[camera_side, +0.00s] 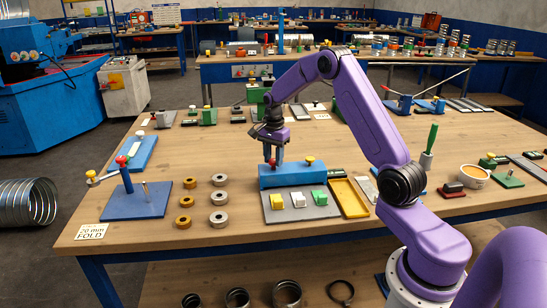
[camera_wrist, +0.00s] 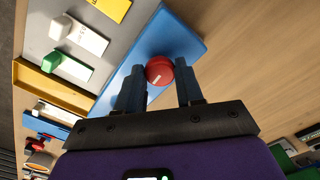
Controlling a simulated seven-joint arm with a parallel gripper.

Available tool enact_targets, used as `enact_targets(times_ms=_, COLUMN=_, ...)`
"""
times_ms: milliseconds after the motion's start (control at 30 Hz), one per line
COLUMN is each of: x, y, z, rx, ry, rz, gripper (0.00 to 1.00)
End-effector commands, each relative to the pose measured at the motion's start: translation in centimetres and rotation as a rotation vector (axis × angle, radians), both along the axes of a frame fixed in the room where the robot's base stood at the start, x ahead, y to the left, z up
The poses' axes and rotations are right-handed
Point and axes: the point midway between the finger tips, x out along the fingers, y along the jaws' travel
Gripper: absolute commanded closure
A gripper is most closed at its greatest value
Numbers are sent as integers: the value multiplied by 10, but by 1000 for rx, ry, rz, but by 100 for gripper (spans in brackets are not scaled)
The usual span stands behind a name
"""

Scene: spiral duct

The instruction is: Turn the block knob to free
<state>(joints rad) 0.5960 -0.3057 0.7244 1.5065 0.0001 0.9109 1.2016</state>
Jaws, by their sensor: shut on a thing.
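The blue block (camera_side: 291,174) lies near the middle of the front table, behind a grey plate. A round red knob (camera_wrist: 159,70) with a short white mark is on the blue block (camera_wrist: 177,38) in the wrist view. My gripper (camera_wrist: 160,76) has one finger on each side of the red knob and is shut on it. A yellow knob (camera_side: 310,160) shows at the block's right part. No free marking is readable.
The grey plate (camera_side: 274,214) carries white, yellow and green pieces in front of the block. A yellow tray (camera_side: 336,187) is to the right. Several metal and brass rings (camera_side: 219,197) lie left. A blue stand (camera_side: 138,205) with a red knob is farther left.

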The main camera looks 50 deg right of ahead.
Motion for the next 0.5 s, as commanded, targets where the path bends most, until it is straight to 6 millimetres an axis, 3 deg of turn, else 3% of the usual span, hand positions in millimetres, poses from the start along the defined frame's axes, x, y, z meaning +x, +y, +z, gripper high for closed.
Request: enact_targets(times_ms=500, x=0, y=0, z=1, rx=0, ry=0, rz=437, gripper=94)
